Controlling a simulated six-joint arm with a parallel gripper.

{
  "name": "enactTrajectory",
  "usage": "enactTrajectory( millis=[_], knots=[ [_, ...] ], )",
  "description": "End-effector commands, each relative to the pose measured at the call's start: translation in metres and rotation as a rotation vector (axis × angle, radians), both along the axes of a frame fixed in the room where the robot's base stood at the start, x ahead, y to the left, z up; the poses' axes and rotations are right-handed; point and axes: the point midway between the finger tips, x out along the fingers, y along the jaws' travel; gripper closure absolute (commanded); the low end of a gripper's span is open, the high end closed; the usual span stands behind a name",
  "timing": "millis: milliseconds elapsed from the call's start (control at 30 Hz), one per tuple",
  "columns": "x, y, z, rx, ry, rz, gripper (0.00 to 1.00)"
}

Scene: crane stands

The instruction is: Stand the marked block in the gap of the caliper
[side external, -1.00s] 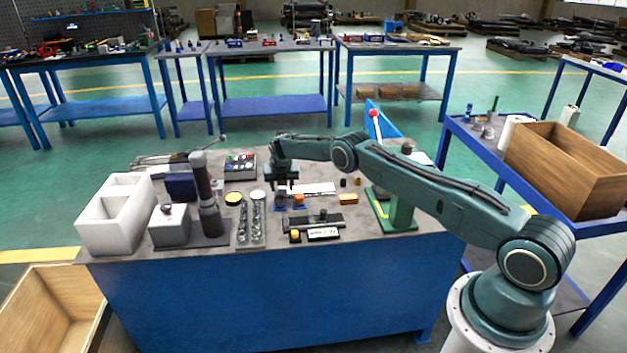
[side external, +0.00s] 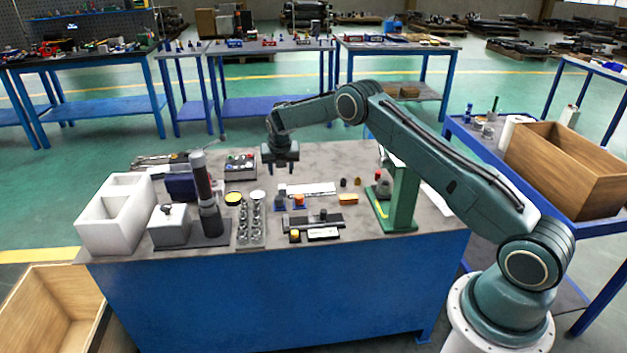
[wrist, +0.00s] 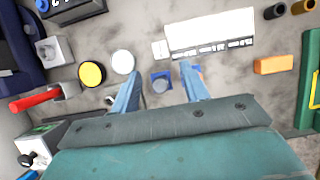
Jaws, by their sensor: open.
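My gripper (side external: 281,170) is open and empty above the middle of the bench. In the wrist view its blue fingers (wrist: 158,72) are spread apart, and a small blue block (wrist: 161,82) shows between them, on the bench below. This blue block (side external: 280,204) also shows in the side view. Beside it is a blue piece with an orange top (side external: 299,201), partly behind the right finger in the wrist view. A dark flat tool (side external: 316,222) with a knob lies nearer the front and may be the caliper; its gap is not clear. I cannot tell which block is marked.
A white card (side external: 312,188) lies behind the blue pieces. A tall dark post (side external: 204,190), a white box (side external: 117,215) and a metal rack (side external: 251,222) are to the left.

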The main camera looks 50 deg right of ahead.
Motion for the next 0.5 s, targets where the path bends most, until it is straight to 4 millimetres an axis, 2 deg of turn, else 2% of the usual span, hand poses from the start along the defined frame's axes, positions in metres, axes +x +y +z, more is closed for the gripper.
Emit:
enactTrajectory(
  millis=[200, 500],
  knots=[
    [-0.0040, 0.0038, 0.0115, 0.000, 0.002, 0.001, 0.55],
    [-0.0044, 0.0041, 0.0135, -0.001, 0.001, 0.000, 0.55]
  ],
)
